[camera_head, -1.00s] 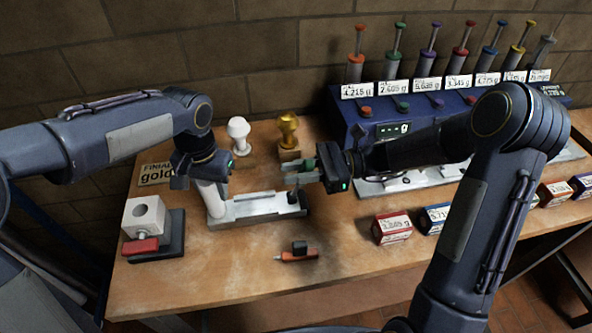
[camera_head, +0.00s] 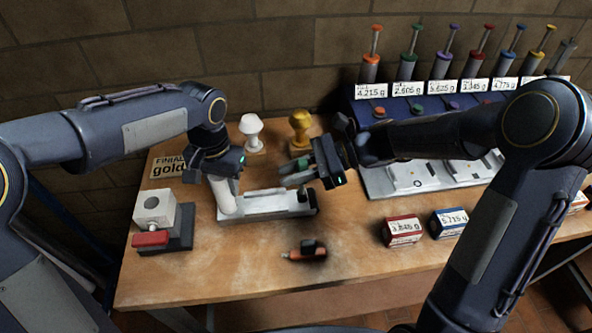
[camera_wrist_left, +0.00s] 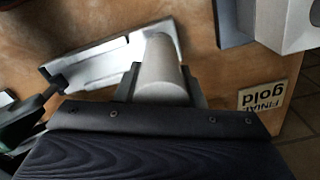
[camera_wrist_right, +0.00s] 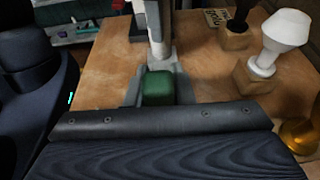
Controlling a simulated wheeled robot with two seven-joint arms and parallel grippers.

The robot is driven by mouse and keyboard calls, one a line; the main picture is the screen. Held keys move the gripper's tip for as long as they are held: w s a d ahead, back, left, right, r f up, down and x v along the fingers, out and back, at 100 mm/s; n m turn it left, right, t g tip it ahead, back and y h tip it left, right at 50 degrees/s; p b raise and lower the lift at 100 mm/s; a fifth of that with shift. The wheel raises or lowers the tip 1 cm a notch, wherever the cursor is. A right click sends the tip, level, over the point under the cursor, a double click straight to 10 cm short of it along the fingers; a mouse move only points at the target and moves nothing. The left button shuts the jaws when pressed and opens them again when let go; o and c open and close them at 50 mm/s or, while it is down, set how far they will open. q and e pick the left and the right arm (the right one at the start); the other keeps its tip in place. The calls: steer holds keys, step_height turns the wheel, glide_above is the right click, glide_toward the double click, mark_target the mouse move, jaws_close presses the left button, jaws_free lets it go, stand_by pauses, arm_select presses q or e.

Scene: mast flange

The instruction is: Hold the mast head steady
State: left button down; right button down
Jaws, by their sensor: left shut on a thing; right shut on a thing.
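The mast head, a pale grey cylinder (camera_head: 223,196), stands at the left end of a metal fixture (camera_head: 265,204) on the bench. My left gripper (camera_head: 221,172) is shut on its upper part; the left wrist view shows the cylinder (camera_wrist_left: 162,75) between the jaws. My right gripper (camera_head: 298,177) is shut on a green block-like thing (camera_wrist_right: 158,88), a little above the fixture. In the right wrist view the cylinder (camera_wrist_right: 158,30) stands just beyond the green piece. I cannot tell whether the green piece touches anything below it.
A white finial (camera_head: 251,134) and a gold finial (camera_head: 300,130) stand behind. A grey block with a red-handled clamp (camera_head: 152,238) is at left. An orange-black tool (camera_head: 306,252) lies in front. Labelled boxes (camera_head: 403,231) are at right. The front bench is mostly clear.

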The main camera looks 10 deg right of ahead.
steer(key=c, duration=1.2)
jaws_free()
steer(key=shift+c, duration=0.2)
steer(key=v, duration=1.2)
arm_select(q)
steer(key=c, duration=0.9)
jaws_free()
arm_select(e)
steer(key=shift+f, duration=0.1)
arm_select(q)
steer(key=shift+o, duration=0.2)
